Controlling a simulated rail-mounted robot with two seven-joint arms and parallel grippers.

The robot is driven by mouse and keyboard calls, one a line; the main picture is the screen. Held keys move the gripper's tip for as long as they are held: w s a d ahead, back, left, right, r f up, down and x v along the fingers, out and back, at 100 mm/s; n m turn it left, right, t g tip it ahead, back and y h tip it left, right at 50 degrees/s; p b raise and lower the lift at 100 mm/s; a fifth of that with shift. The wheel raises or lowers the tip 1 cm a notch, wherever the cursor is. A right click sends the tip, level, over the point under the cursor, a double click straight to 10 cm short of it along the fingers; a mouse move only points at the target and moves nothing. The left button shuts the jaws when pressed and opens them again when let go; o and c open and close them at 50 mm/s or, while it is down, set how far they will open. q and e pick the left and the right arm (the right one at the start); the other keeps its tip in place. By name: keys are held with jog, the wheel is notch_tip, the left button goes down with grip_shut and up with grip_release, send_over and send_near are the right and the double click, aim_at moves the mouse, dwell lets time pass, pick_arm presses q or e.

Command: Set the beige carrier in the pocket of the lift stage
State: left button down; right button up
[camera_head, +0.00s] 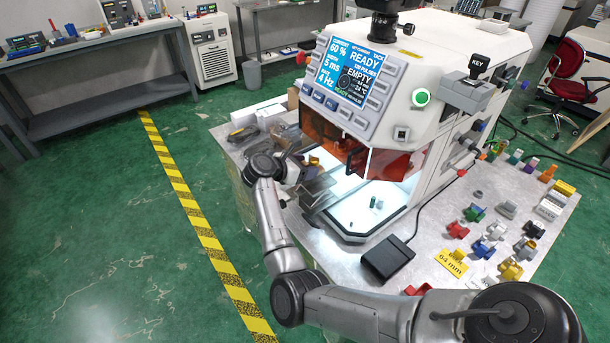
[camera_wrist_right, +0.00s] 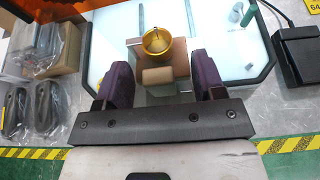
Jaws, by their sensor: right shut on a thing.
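My right gripper (camera_wrist_right: 163,82) has purple fingers and is shut on the beige carrier (camera_wrist_right: 178,58), which sits between them in the right wrist view. A gold cup-like piece (camera_wrist_right: 157,42) with a thin pin in it is on the carrier. In the head view the right gripper (camera_head: 308,170) is at the left opening of the white machine, small and partly hidden. The pale lit floor of the machine (camera_head: 350,215) lies beyond and below it; in the wrist view the carrier overlaps this floor. I cannot make out the lift stage's pocket. My left gripper is not in view.
Orange shields (camera_head: 385,163) hang over the lit bay. A small grey-green post (camera_wrist_right: 248,15) stands on its floor. A black pedal box (camera_head: 388,258) is in front. Several coloured carriers (camera_head: 475,213) cover the table's right side. Bagged parts (camera_wrist_right: 45,105) lie left.

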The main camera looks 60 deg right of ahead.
jog(key=shift+f, duration=1.7)
jog(key=shift+f+b, duration=0.15)
jog(key=shift+b, duration=0.15)
jog(key=o, duration=1.1)
